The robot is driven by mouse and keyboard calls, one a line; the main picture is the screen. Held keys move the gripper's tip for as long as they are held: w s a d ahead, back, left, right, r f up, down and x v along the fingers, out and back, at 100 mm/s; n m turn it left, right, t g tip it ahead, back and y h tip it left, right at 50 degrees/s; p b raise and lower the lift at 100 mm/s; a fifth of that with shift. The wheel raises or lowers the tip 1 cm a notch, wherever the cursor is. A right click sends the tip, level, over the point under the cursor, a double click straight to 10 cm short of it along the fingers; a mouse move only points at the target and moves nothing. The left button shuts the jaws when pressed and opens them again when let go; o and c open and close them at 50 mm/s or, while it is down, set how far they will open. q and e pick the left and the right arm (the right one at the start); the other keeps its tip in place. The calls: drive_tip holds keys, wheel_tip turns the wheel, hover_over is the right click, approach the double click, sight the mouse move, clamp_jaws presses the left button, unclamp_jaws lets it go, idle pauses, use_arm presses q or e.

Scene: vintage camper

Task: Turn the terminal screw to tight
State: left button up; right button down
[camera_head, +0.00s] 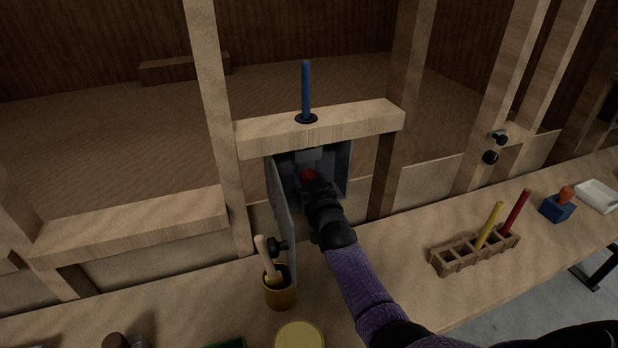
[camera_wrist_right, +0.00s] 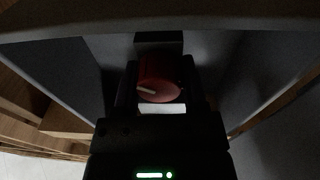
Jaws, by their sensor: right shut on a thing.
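The terminal screw shows as a red round knob (camera_wrist_right: 160,92) inside a grey metal box (camera_head: 345,170) set in the wooden wall frame. A pale mark on the knob's face points left and slightly up in the wrist view. My right gripper (camera_head: 312,182) reaches into the box and is shut on the red knob, with one dark finger on each side of it. In the head view only a little red (camera_head: 307,174) shows past the gripper. A pale label (camera_wrist_right: 162,109) lies just below the knob in the wrist view. My left gripper is not in view.
The box's grey door (camera_head: 283,215) hangs open left of my right arm. A blue tube (camera_head: 306,88) rises from the beam above.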

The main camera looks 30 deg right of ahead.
drive_tip(key=shift+f, duration=0.1)
idle(0.3)
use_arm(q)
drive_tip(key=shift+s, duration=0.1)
use_arm(e)
drive_tip(key=shift+c, duration=0.7)
unclamp_jaws()
drive_tip(key=shift+s, duration=0.25)
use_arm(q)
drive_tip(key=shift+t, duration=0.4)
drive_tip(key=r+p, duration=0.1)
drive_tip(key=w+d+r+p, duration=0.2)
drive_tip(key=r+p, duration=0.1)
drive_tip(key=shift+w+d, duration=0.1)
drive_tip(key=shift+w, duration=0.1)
use_arm(e)
drive_tip(key=v, duration=0.9)
drive_tip(key=shift+s, duration=0.2)
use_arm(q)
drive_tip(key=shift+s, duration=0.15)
use_arm(e)
drive_tip(key=shift+a, duration=0.1)
